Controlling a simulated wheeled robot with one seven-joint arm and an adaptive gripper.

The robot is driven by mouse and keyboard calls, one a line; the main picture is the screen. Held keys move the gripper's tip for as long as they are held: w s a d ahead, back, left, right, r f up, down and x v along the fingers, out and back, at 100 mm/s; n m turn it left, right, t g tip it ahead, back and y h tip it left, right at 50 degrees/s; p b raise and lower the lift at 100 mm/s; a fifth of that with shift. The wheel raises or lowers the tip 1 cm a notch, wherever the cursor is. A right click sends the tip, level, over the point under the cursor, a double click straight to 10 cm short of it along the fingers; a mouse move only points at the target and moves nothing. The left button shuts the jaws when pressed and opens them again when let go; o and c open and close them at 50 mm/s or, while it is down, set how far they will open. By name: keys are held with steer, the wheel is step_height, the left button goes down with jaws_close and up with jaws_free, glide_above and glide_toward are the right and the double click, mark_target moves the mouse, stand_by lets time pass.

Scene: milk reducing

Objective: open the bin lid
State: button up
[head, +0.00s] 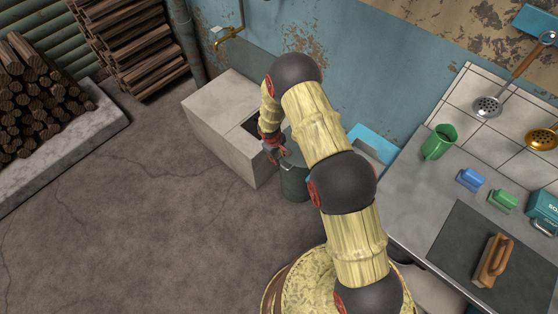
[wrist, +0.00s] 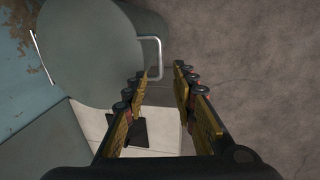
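The bin (head: 294,183) is a grey-green round container on the floor beside the concrete sink block, partly hidden by my arm in the head view. In the wrist view its grey-green lid (wrist: 90,55) fills the upper left, with a metal wire handle (wrist: 159,48) sticking out at the right edge. My gripper (wrist: 163,72) is open, with nothing between its fingers. Its fingertips are near the lower end of the handle; whether they touch it I cannot tell. In the head view my gripper (head: 278,152) is just over the bin's left side.
The concrete sink block (head: 222,120) stands close on the left of the bin, against the blue wall (head: 375,65). A counter (head: 415,185) with a green jug (head: 439,142) is at the right. Firewood lies at the far left. The floor (head: 130,220) in front is clear.

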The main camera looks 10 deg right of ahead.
steer(key=f, duration=0.2)
steer(key=f+b, duration=0.1)
steer(key=f, duration=0.2)
steer(key=w+d+f+b, duration=0.1)
steer(key=f, duration=0.2)
steer(key=shift+d, duration=0.1)
steer(key=shift+s+r, duration=0.1)
steer(key=c, duration=0.3)
steer(key=c, duration=0.4)
jaws_close()
